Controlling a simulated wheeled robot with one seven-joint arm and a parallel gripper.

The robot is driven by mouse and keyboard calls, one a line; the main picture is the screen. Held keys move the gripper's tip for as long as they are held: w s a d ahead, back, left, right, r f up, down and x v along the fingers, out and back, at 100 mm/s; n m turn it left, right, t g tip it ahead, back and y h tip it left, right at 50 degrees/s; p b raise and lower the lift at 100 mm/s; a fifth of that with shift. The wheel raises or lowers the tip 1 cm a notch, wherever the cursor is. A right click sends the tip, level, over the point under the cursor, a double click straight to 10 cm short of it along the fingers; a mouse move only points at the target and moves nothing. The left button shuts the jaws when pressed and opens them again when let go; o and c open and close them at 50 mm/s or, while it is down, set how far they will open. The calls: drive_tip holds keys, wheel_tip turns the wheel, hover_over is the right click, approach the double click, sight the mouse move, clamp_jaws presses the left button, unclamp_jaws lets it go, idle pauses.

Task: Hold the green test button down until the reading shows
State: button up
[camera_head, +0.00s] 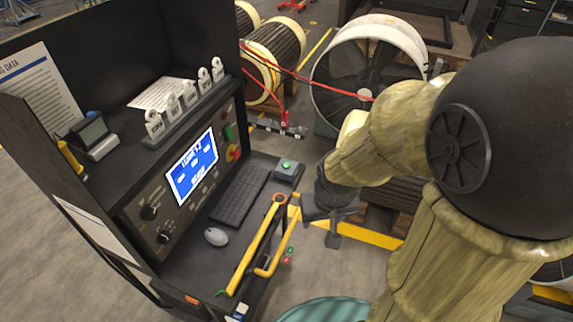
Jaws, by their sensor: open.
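A green button (286,164) sits on top of a small grey box (285,174) at the right end of the console shelf. My gripper (322,228) is open and empty, to the right of and below the box in the picture, apart from it. The screen (192,165) on the console is lit blue with white text and several small boxes, too small to read surely. A green control (229,132) and a red knob (234,153) are on the panel right of the screen. No label shows which green control is the test button.
A yellow bent handle (263,243) runs along the shelf's front, left of my gripper. A keyboard (238,195) and mouse (216,237) lie on the shelf. Red cables (284,72) run behind to a large fan-like rotor (366,75). Floor is open below.

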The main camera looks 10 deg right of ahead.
clamp_jaws()
idle(1.6)
